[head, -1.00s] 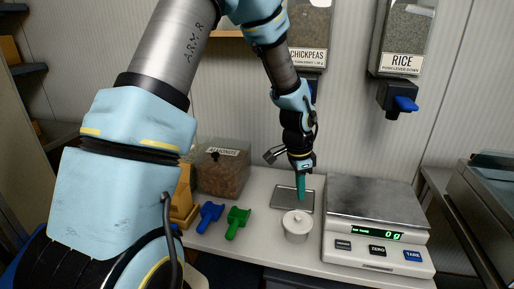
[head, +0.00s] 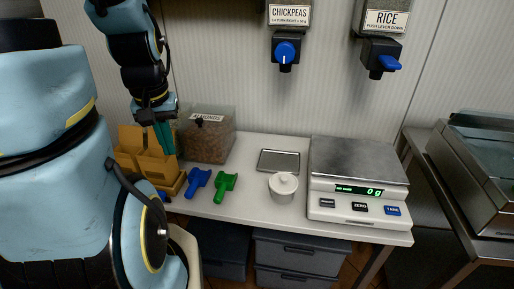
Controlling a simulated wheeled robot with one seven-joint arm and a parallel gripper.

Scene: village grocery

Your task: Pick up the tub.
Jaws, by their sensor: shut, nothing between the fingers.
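A digital scale (head: 360,187) reading 0 g is at the right. Blue (head: 197,181) and green (head: 225,186) scoops lie left of the tub. Chickpea (head: 287,50) and rice (head: 381,55) dispensers hang above.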

